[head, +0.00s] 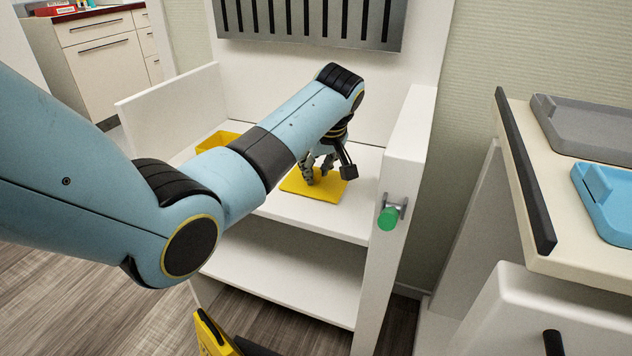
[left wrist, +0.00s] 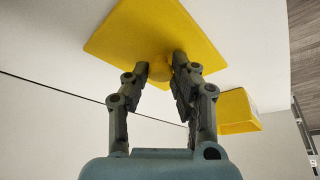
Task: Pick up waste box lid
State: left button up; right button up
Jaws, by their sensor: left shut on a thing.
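The yellow waste box lid (head: 322,206) lies on the upper white shelf, or just above it; I cannot tell which. It is a flat square plate with a round knob in its middle, seen in the left wrist view (left wrist: 190,30). My left gripper (head: 318,178) reaches down over the lid. In the left wrist view its fingers (left wrist: 160,66) are shut on the lid's knob. The yellow waste box (head: 215,142) stands to the left on the same shelf, partly hidden by my left arm. It also shows in the left wrist view (left wrist: 236,112). My right gripper is not in view.
White side walls bound the shelf (head: 320,224); the right post carries a green-ended fitting (head: 388,218). A slotted metal panel (head: 310,20) hangs above. At right, a counter (head: 580,260) holds a grey tray (head: 590,128) and a blue tray (head: 608,200). A yellow-and-black object (head: 212,335) shows at the bottom.

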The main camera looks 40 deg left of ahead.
pick_arm(q)
grip_shut()
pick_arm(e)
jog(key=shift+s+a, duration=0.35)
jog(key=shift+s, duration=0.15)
